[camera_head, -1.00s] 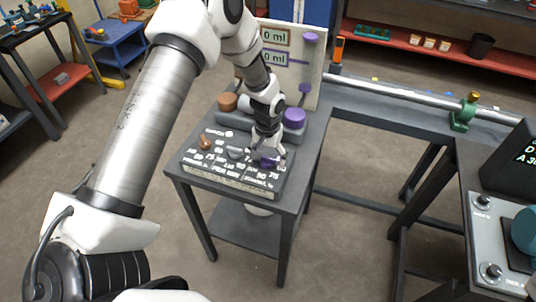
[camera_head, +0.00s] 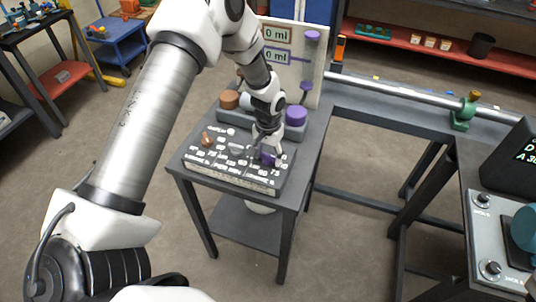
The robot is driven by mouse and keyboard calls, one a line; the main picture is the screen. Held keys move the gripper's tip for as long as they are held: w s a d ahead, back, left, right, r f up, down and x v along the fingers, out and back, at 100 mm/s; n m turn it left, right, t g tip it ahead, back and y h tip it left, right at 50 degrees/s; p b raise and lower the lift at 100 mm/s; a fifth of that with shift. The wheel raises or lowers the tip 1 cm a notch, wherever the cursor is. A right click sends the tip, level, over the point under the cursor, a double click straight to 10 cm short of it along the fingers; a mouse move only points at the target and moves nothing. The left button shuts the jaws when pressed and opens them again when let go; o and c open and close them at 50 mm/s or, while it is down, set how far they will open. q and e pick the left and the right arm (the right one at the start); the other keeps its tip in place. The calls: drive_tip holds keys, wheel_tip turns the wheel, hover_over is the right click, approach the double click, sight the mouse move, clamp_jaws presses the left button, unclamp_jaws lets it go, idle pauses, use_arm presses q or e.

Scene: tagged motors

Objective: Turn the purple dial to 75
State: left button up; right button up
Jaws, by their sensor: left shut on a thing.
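The purple dial (camera_head: 267,159) sits at the right end of the dial panel (camera_head: 232,183), which lies on a small dark table. My left gripper (camera_head: 267,150) reaches down onto the dial from above and is shut on it. The gripper hides much of the dial, and its exact reading is too small to tell. The number 75 (camera_head: 274,172) is printed just below and right of the dial. A brown dial (camera_head: 206,139) stands at the panel's left, with a grey dial (camera_head: 236,149) between them. My right gripper is not in view.
Behind the panel are a brown cap (camera_head: 229,99) and a purple cap (camera_head: 296,115) on a grey base. A rail with a green clamp (camera_head: 463,114) runs right. A grey knob box (camera_head: 492,240) is at lower right.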

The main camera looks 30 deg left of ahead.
use_arm(q)
drive_tip(key=m, duration=0.4)
drive_tip(key=shift+f+m, duration=0.1)
drive_tip(key=shift+m, duration=1.8)
drive_tip(key=o, duration=0.9)
drive_tip(key=shift+o, duration=1.3)
drive_tip(key=shift+w, duration=0.15)
